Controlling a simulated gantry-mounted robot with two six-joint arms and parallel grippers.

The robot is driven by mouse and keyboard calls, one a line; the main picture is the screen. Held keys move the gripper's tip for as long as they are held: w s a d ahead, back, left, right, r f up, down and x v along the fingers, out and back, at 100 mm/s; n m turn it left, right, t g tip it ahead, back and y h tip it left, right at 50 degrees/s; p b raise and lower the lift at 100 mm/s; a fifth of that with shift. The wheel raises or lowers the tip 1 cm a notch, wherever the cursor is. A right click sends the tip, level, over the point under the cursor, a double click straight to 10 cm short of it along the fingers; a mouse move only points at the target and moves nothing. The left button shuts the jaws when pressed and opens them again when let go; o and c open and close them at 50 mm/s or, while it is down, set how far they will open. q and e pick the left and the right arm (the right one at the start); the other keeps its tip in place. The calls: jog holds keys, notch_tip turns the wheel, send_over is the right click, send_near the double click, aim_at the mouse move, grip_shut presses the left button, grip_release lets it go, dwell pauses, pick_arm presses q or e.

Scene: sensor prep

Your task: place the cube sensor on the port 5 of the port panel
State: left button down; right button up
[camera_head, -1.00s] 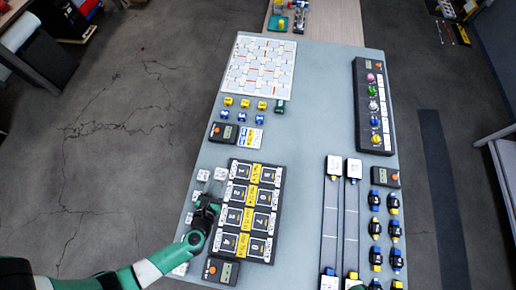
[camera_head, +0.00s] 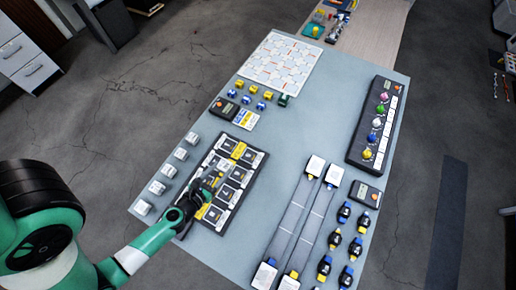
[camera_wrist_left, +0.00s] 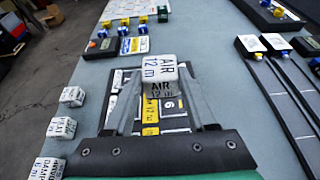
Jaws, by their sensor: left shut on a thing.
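My left gripper (camera_head: 207,184) is over the left side of the port panel (camera_head: 229,152), a black board with two columns of numbered ports and a yellow label strip between them. In the left wrist view the gripper (camera_wrist_left: 163,96) is shut on a white cube sensor (camera_wrist_left: 155,67) marked "AIR 12 m". The cube appears raised above the panel (camera_wrist_left: 119,76). The cube and fingers hide part of the ports. A "6" shows just right of the cube; I cannot make out port 5. My right gripper is not in view.
Several other white cubes (camera_head: 168,171) stand in a row left of the panel. A small meter (camera_head: 224,109) and yellow and blue blocks (camera_head: 248,99) lie beyond it. Two long rails (camera_head: 303,215) stand to the right. Bare table lies between the panel and rails.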

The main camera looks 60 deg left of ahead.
pick_arm(q)
jog(key=shift+s+a, duration=0.2)
jog(key=shift+a, duration=0.25)
jog(key=w+a+f+b, duration=0.1)
jog(key=w+f, duration=0.2)
jog(key=w, duration=0.1)
jog(key=w+a+f+b, duration=0.2)
jog(key=w+f, duration=0.1)
jog(key=w+a+f+b, duration=0.1)
jog(key=w+f, duration=0.1)
jog(key=w, duration=0.2)
jog(key=shift+w+a+f+b, duration=0.3)
jog(key=shift+a+f+b, duration=0.05)
jog(key=shift+f, duration=0.05)
jog(key=shift+w+a+f, duration=0.1)
jog(key=shift+w+f, duration=0.1)
jog(key=shift+w, duration=0.2)
